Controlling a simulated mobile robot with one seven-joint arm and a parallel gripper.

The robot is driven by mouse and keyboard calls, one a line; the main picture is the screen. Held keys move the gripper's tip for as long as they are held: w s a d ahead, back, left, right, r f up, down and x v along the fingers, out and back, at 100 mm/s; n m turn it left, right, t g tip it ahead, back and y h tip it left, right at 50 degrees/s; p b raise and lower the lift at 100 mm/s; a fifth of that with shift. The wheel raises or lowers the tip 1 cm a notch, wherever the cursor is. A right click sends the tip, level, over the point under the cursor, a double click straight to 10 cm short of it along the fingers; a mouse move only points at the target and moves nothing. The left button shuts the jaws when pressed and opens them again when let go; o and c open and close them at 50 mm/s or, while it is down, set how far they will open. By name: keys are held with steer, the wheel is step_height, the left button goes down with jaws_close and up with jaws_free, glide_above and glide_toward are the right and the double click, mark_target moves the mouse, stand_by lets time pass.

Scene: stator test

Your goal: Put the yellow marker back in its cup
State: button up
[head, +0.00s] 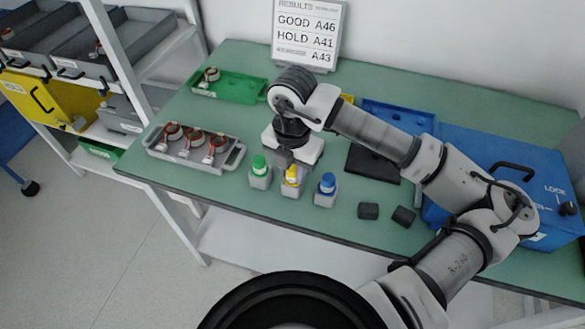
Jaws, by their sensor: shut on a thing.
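The yellow marker (293,174) is in the middle of a row of three small grey cups near the table's front edge. My gripper (290,163) is directly above it, pointing down and shut on its upper part. The marker's lower end is at the middle cup (291,190); I cannot tell how deep it sits inside. A green marker (259,164) stands in the cup on the left. A blue marker (327,182) stands in the cup on the right. My gripper's wrist hides part of the view behind the yellow marker.
A grey tray (154,153) with several stator parts lies left of the cups. A green tray (232,97) is at the back left. Two dark blocks (369,211) lie to the right. A blue box (545,165) stands at the far right, and a results board (309,35) at the back.

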steer(key=o, duration=1)
steer(key=shift+r, duration=0.1)
steer(key=shift+r+p, duration=0.6)
steer(key=shift+p, duration=0.45)
step_height(320, 180, up, 11)
steer(key=b, duration=0.2)
steer(key=shift+r+b, duration=0.2)
steer(key=shift+b, duration=0.1)
